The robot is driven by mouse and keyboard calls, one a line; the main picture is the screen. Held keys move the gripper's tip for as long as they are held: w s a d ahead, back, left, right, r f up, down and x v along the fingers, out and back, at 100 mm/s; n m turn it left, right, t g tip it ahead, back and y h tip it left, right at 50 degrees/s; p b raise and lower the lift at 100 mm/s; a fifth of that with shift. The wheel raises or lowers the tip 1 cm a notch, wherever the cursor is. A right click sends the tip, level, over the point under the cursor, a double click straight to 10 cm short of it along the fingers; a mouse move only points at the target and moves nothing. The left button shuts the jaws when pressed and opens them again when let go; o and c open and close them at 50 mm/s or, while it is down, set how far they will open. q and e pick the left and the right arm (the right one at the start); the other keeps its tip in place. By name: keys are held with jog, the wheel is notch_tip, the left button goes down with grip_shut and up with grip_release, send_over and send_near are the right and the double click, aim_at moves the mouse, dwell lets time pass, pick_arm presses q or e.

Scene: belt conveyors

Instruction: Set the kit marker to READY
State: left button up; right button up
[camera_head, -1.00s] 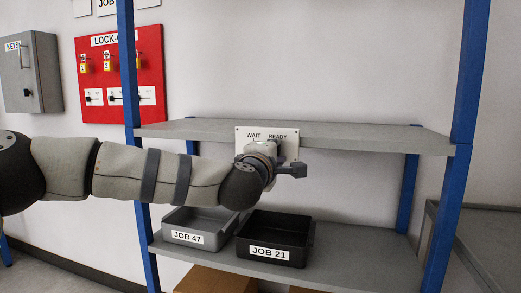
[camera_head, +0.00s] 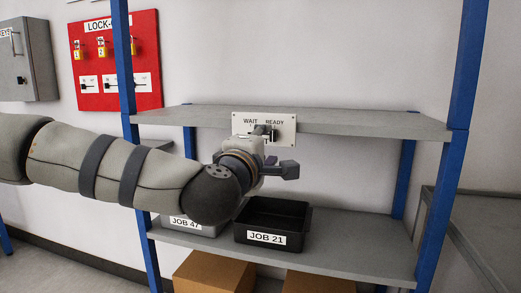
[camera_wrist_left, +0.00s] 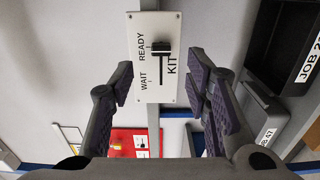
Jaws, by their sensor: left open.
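The kit marker plate (camera_head: 287,124) is a white panel on the upper shelf's front edge, with WAIT at left and READY at right. In the left wrist view the plate (camera_wrist_left: 172,25) appears turned, with READY at the top. Its black marker knob (camera_wrist_left: 162,49) stands at the READY end of the slot, and the slot toward WAIT is bare. My left gripper (camera_head: 272,150) is just in front of and below the plate. In the wrist view its fingers (camera_wrist_left: 161,76) are open, apart on either side of the plate, with nothing between them. My right gripper is out of view.
The grey JOB 47 bin (camera_head: 200,230) and dark JOB 21 bin (camera_head: 300,237) stand on the lower shelf (camera_head: 350,246). Blue posts (camera_head: 461,75) flank the shelves. A red lock-out board (camera_head: 143,50) hangs at left. Cardboard boxes (camera_head: 215,273) sit underneath.

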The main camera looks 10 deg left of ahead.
pick_arm(q)
jog(key=s, duration=0.4)
jog(key=s+d+f+m+g+h, duration=0.1)
jog(key=s+f+m+g, duration=0.25)
jog(key=f, duration=0.75)
jog(key=s+d+f+m+g+h+p, duration=0.1)
jog(key=s+d+f+m+g, duration=0.3)
jog(key=f, duration=0.7)
jog(key=s+a+f+m+g+h, duration=0.1)
jog(key=s+f+m+g, duration=0.1)
jog(key=s+f, duration=0.65)
jog(key=s+a+f+m+g+y, duration=0.1)
jog(key=s+a+f+m+g, duration=0.15)
jog(key=s+f, duration=0.6)
jog(key=s+a+f+m+g, duration=0.2)
jog(key=s+a+f+g, duration=0.15)
jog(key=s+f, duration=0.45)
jog(key=s+a+m+g+y+p, duration=0.1)
jog(key=s+a+g, duration=0.4)
jog(key=s, duration=1.1)
jog(key=shift+a+m+y, duration=0.8)
jog(key=shift+a+m, duration=0.3)
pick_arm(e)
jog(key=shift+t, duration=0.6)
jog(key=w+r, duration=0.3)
